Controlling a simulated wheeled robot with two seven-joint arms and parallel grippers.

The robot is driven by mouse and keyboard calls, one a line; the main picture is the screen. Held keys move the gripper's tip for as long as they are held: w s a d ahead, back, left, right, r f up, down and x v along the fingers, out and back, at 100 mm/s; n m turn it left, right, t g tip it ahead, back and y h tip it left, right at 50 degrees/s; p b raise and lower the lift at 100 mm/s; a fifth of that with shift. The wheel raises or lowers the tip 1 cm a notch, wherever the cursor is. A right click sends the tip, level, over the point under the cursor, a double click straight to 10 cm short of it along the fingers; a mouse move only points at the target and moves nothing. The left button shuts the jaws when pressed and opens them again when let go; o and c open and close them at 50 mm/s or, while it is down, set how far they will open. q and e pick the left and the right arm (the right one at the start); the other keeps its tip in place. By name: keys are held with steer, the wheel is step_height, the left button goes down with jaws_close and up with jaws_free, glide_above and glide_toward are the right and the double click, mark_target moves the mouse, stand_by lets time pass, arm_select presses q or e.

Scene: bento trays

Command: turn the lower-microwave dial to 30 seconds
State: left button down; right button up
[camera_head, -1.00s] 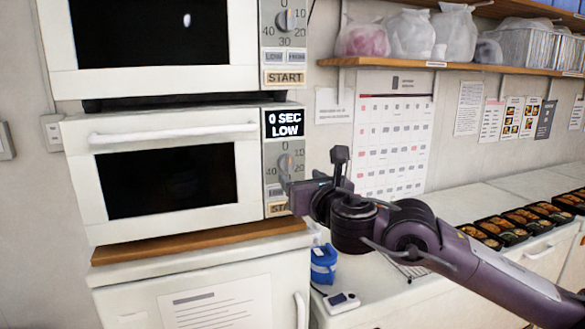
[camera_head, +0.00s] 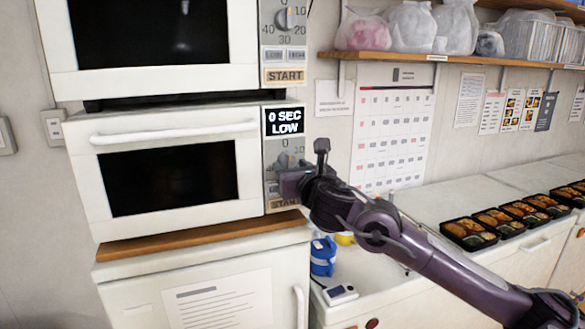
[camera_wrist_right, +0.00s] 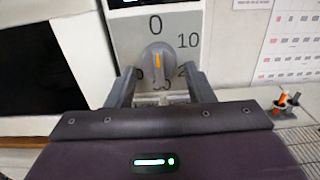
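The lower microwave (camera_head: 165,215) is white with a dark window, and its display (camera_head: 284,122) reads "0 SEC LOW". Its grey dial (camera_head: 286,160) is partly hidden by my right gripper (camera_head: 284,184) in the head view. In the right wrist view the dial (camera_wrist_right: 157,60) has an orange mark pointing up toward the 0. There my right gripper (camera_wrist_right: 160,76) is open, with one finger on each side of the dial's lower part. I cannot tell whether the fingers touch it. My left gripper is not in view.
An upper microwave (camera_head: 160,82) with a similar dial (camera_head: 288,18) stands above. A wooden board (camera_head: 195,238) lies under the lower one. A counter (camera_head: 455,205) at the right holds bento trays (camera_head: 468,233) and a blue container (camera_head: 322,256). A shelf (camera_head: 480,64) carries bags.

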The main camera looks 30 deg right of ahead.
steer(key=c, duration=0.7)
